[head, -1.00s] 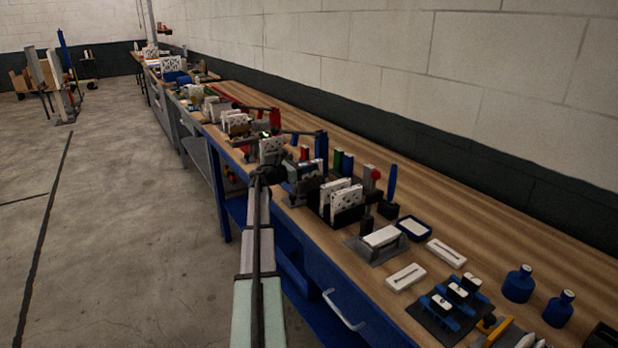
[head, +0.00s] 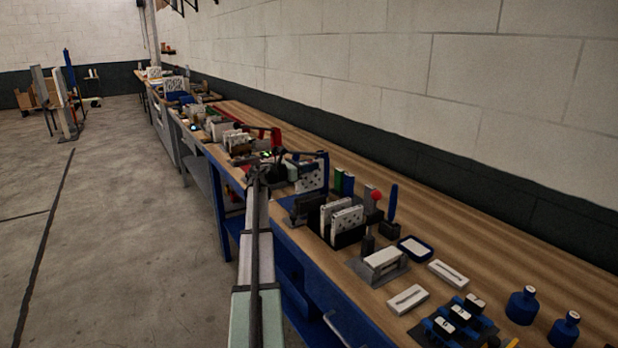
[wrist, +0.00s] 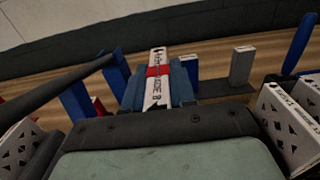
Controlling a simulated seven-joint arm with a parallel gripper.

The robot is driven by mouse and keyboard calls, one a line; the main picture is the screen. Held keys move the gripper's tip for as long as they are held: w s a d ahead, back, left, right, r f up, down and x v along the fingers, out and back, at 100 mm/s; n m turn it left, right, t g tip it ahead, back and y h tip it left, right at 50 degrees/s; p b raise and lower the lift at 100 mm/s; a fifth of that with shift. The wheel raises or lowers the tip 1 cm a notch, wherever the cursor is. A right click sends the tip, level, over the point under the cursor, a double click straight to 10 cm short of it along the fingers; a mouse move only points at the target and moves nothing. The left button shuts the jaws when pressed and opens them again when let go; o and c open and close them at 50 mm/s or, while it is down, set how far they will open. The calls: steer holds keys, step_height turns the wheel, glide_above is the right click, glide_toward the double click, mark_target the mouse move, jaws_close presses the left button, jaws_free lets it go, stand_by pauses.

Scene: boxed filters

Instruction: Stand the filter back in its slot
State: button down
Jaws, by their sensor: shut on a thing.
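A white filter (wrist: 157,78) with a red band and dark lettering on its edge is clamped between the blue fingers of my gripper (wrist: 158,88) in the wrist view. In the head view, its patterned white face (head: 312,178) shows at my gripper (head: 292,170), above the bench and left of the black box. That black box (head: 350,238) holds white patterned filters (head: 347,220) standing upright. One such filter (wrist: 290,122) also shows at the right of the wrist view, apart from my gripper. I cannot make out the empty slot.
Green and blue blocks (head: 342,183) and a red-topped post (head: 375,196) stand behind the black box. A grey fixture (head: 380,264) and a blue-rimmed tray (head: 415,248) lie to its right. More white filters (head: 232,140) stand farther left. Bare wood runs along the wall.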

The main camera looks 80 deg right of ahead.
steer(key=shift+s+a+r, duration=0.1)
steer(key=shift+r, duration=0.45)
steer(key=s+a+r, duration=0.2)
steer(key=s+a, duration=0.5)
steer(key=shift+s+a, duration=0.25)
steer(key=shift+a, duration=0.1)
steer(key=shift+f, duration=2.3)
step_height(320, 180, down, 7)
stand_by(3.2)
steer(key=c, duration=0.8)
jaws_free()
steer(key=shift+c, duration=0.2)
